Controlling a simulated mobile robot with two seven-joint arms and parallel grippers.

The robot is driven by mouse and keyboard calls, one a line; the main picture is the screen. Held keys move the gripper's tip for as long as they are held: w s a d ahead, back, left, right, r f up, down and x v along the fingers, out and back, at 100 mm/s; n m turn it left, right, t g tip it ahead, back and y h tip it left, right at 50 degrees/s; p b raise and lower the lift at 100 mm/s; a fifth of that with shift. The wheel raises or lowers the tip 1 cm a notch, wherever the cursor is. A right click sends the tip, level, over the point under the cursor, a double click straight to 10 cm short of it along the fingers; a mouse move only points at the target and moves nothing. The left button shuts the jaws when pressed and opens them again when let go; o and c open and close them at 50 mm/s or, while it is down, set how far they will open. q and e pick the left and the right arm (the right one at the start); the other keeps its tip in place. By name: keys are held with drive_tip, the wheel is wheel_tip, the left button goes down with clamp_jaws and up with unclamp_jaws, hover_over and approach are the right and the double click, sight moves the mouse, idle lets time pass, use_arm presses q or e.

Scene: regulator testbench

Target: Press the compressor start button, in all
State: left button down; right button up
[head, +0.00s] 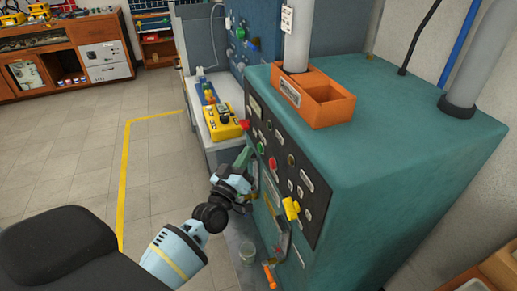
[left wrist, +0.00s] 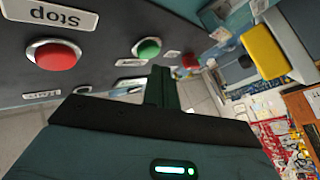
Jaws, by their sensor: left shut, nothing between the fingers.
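The green button (head: 260,148) sits on the dark control panel of the teal cabinet (head: 390,120). It also shows in the left wrist view (left wrist: 148,49), seated in a light ring. A red button labelled Stop (left wrist: 55,55) is beside it; in the head view this red button (head: 272,163) is just below the green one. My left gripper (head: 246,154) is shut and empty, in front of the panel close to the green button. In the left wrist view its fingertips (left wrist: 161,72) appear just below the green button; I cannot tell whether they touch. My right gripper is not in view.
A yellow knob (head: 291,208) sticks out lower on the panel, and another red control (head: 245,125) is at its far end. An orange tray (head: 330,104) is on the cabinet top. A yellow box (head: 222,122) stands on the neighbouring bench. The floor at left is clear.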

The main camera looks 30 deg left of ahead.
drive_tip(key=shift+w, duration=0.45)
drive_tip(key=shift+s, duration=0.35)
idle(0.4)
use_arm(q)
drive_tip(key=shift+w+d, duration=0.15)
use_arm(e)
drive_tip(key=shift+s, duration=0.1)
use_arm(q)
drive_tip(key=shift+w+d, duration=0.15)
drive_tip(key=shift+w, duration=0.05)
drive_tip(key=shift+w+d, duration=0.1)
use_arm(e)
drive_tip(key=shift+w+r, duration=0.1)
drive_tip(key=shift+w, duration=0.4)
